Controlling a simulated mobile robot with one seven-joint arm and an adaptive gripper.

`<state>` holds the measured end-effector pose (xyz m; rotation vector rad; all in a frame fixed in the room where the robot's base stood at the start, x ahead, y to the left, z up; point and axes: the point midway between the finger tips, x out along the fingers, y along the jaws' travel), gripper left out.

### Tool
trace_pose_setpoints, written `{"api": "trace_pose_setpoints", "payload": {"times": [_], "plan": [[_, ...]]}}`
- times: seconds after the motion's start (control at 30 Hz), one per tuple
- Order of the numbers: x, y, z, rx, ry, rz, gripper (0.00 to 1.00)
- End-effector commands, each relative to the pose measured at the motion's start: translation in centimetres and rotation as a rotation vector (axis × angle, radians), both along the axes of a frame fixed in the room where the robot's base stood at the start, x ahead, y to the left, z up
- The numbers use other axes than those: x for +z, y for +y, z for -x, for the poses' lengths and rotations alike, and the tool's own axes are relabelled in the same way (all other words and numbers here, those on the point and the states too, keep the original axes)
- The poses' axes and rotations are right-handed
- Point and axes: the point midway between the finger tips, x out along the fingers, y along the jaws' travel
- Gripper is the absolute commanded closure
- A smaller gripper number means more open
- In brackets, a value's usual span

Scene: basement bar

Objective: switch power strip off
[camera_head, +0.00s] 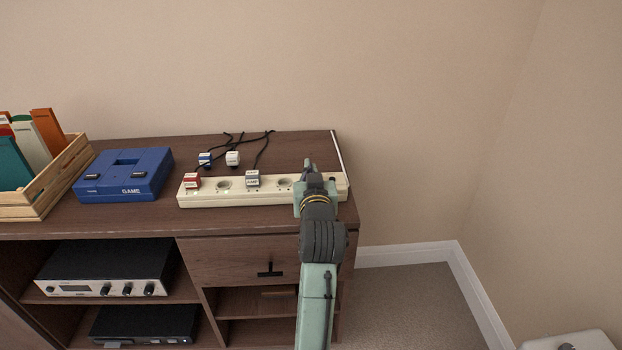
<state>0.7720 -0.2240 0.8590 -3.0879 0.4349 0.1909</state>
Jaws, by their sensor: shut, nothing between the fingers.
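A long cream power strip (208,198) lies on the dark wooden cabinet top, near its right end. A red plug (192,181) sits at its left end and a grey-white plug (253,178) sits near its middle. Round sockets between them are empty. My gripper (309,165) is shut and empty over the right part of the strip. My gripper and wrist hide part of the strip's right end, and I cannot make out the switch. I cannot tell whether the fingertips touch the strip.
A blue plug (205,159) and a white plug (232,158) lie loose behind the strip with black cords. A blue game console (124,175) and a wooden crate (62,184) stand to the left. Carpet (415,305) is clear right of the cabinet (240,220).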

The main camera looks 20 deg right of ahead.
Motion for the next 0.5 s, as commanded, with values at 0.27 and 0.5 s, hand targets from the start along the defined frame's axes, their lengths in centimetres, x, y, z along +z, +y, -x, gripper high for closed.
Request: {"api": "trace_pose_setpoints", "payload": {"times": [0.27,0.5], "plan": [[-0.02,-0.01,0.0,0.0,0.0,0.0,1.0],[0.24,-0.06,-0.14,-0.001,0.026,-0.007,1.0]]}}
